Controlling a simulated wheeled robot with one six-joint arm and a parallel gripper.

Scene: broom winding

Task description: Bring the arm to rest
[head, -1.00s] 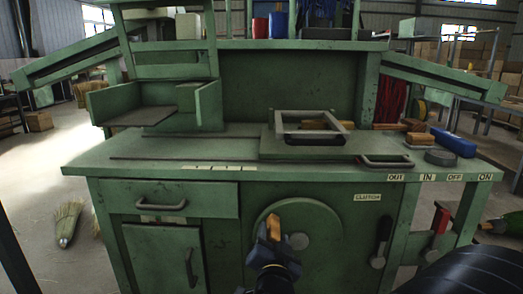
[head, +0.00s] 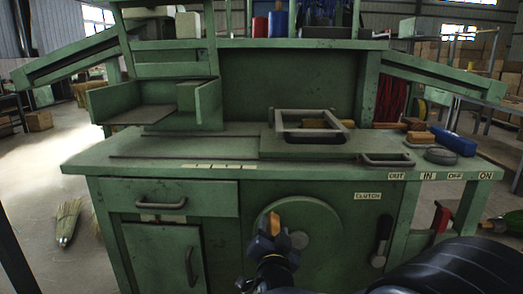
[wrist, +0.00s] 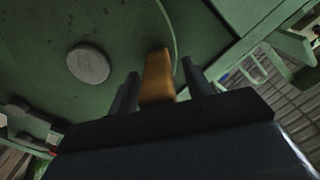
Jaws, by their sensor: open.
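My gripper (head: 272,243) is in front of the green machine's round crank disc (head: 325,224), low at the middle of the head view. In the wrist view my gripper (wrist: 161,72) is open. Its two dark fingers stand on either side of the orange-brown crank handle (wrist: 157,78), with a gap visible beside it. The handle (head: 275,222) also shows in the head view, partly covered by my gripper. The grey disc hub (wrist: 88,64) is left of the fingers in the wrist view. My dark arm fills the lower right of the head view.
The green workbench (head: 120,158) spans the front, with a square frame (head: 277,124) on top. A clutch lever (head: 380,245) hangs right of the disc. A red-handled lever (head: 441,218) is partly behind my arm.

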